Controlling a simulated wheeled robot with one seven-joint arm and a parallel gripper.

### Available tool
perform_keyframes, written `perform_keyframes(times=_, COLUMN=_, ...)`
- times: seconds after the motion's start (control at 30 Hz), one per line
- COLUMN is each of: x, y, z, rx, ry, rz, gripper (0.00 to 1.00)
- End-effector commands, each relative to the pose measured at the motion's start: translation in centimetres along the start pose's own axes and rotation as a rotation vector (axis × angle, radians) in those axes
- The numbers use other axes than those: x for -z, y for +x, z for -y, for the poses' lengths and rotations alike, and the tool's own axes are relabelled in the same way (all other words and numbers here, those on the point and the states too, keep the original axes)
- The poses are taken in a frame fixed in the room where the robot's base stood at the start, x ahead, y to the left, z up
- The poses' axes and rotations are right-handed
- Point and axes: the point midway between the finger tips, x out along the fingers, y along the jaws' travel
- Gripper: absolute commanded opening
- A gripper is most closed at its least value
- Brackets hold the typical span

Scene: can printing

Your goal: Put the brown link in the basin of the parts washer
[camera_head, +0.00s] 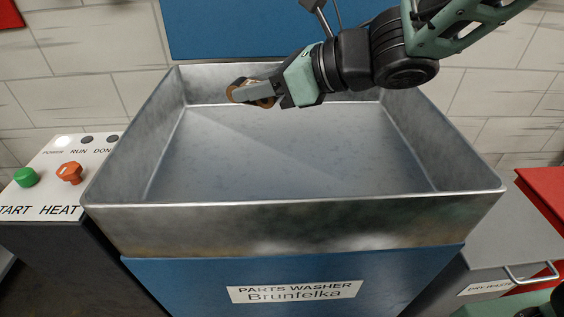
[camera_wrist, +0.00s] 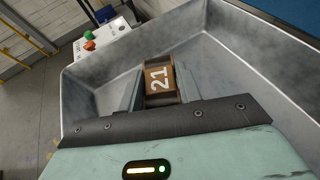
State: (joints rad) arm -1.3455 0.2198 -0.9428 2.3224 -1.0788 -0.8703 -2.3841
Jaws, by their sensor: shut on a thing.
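The brown link (camera_wrist: 159,77) is between the fingers of my gripper (camera_wrist: 158,92) and bears the number 21 in the wrist view. In the head view my gripper (camera_head: 256,92) comes in from the upper right and is shut on the link (camera_head: 238,91), which is partly hidden by the fingers. The parts washer (camera_head: 295,290) is blue with a grey metal basin (camera_head: 290,222) on top. The gripper and link are over the back left part of the basin. The basin floor looks empty. The exact height of the link above the floor is hard to tell.
A control panel (camera_head: 50,170) with a green button (camera_head: 26,177) and an orange knob (camera_head: 69,172) stands left of the basin. A grey unit with a handle (camera_head: 533,272) and a red object (camera_head: 545,200) stand at the right. A tiled wall is behind.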

Motion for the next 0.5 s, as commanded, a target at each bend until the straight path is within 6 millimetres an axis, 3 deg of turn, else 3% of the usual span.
perform_keyframes(times=0.03, x=1.2, y=0.5, z=0.0, rx=0.0, ry=0.0, rz=0.0, gripper=0.11)
perform_keyframes(times=0.37, x=4.0, y=1.7, z=0.0, rx=0.0, ry=0.0, rz=-0.001, gripper=0.11)
perform_keyframes(times=0.5, x=6.2, y=2.6, z=0.0, rx=0.0, ry=0.0, rz=-0.005, gripper=0.11)
